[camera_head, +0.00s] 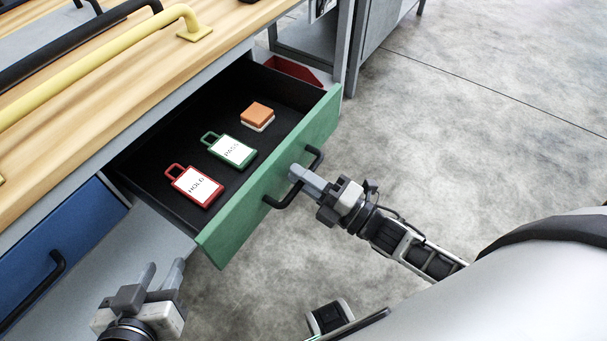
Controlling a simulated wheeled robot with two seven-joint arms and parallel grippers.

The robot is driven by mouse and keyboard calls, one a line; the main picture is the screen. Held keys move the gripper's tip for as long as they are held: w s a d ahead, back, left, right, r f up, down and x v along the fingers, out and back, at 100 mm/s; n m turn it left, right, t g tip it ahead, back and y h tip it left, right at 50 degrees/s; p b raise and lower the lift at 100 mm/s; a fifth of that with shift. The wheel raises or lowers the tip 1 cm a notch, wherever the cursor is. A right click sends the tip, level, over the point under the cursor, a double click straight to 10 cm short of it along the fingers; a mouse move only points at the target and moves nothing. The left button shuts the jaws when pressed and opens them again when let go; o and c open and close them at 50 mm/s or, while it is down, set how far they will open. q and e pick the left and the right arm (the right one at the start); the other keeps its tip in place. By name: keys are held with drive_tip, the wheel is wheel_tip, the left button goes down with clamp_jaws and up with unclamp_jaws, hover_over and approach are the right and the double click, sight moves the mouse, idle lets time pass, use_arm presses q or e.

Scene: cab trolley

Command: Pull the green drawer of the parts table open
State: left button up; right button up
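The green drawer (270,186) of the parts table (120,82) stands pulled out, with its dark inside showing. In it lie a red HOLD tag (193,186), a green PASS tag (231,150) and an orange and white block (257,117). My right gripper (298,173) is at the drawer's black handle (281,199), its fingers at the middle of the bar. The fingers look closed around the bar. My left gripper (163,272) is below and left of the drawer, with its two fingers apart and nothing between them.
A blue drawer (60,245) with a black handle is shut at the left. Yellow and black rails lie on the wooden tabletop. A red bin (292,70) shows behind the green drawer. Grey floor (480,130) is clear at the right.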

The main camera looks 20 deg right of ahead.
drive_tip(key=shift+s, duration=0.1)
use_arm(q)
drive_tip(key=shift+d+f, duration=0.1)
drive_tip(key=shift+f, duration=0.15)
use_arm(e)
drive_tip(key=v, duration=1.6)
